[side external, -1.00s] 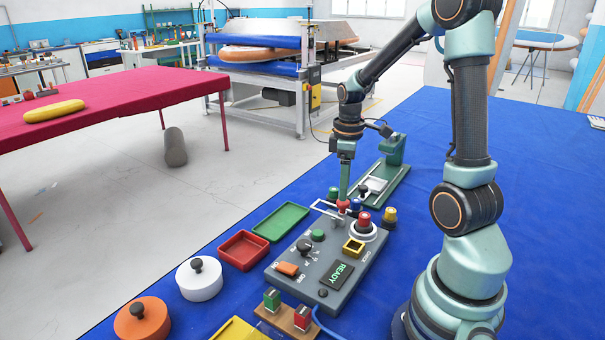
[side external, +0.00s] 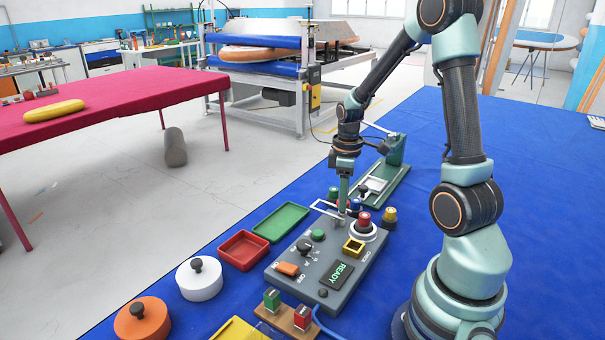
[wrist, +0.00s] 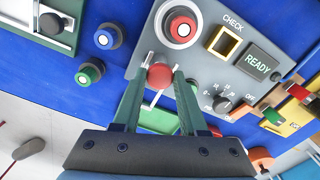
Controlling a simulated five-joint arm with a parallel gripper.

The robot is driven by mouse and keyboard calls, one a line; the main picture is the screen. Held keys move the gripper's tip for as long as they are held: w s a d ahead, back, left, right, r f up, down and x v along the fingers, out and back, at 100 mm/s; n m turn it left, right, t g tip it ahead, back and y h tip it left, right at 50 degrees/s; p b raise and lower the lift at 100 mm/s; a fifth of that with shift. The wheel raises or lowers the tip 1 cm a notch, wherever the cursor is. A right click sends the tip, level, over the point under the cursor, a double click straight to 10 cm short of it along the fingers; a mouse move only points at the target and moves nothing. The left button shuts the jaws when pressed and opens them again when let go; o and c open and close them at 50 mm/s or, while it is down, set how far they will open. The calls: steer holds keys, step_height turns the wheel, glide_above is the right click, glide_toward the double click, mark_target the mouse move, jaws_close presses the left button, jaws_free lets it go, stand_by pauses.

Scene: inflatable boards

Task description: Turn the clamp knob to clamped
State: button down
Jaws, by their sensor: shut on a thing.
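A grey control panel (side external: 345,295) lies on the blue surface. My gripper (side external: 342,212) points down at the panel's far end. In the wrist view its two fingers (wrist: 160,78) stand on either side of a round red knob (wrist: 160,76) and are shut on it. In the side view the fingers largely hide this red knob. A black rotary knob (side external: 304,246) with markings around it sits nearer on the panel, apart from my gripper; it also shows in the wrist view (wrist: 222,103). I cannot read a clamp label on either knob.
A red push button (side external: 364,217), a yellow square frame (side external: 353,248) and a READY display (side external: 337,277) are on the panel. Green (side external: 281,221) and red (side external: 243,250) trays lie left. A green fixture (side external: 394,150) stands behind.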

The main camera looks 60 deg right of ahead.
steer(key=shift+m, duration=0.4)
steer(key=m, duration=0.3)
steer(key=shift+r+m, duration=0.1)
steer(key=shift+m, duration=0.2)
steer(key=m, duration=0.4)
steer(key=shift+m, duration=0.3)
steer(key=m, duration=0.4)
steer(key=shift+m, duration=2.4)
steer(key=shift+c, duration=2.2)
jaws_free()
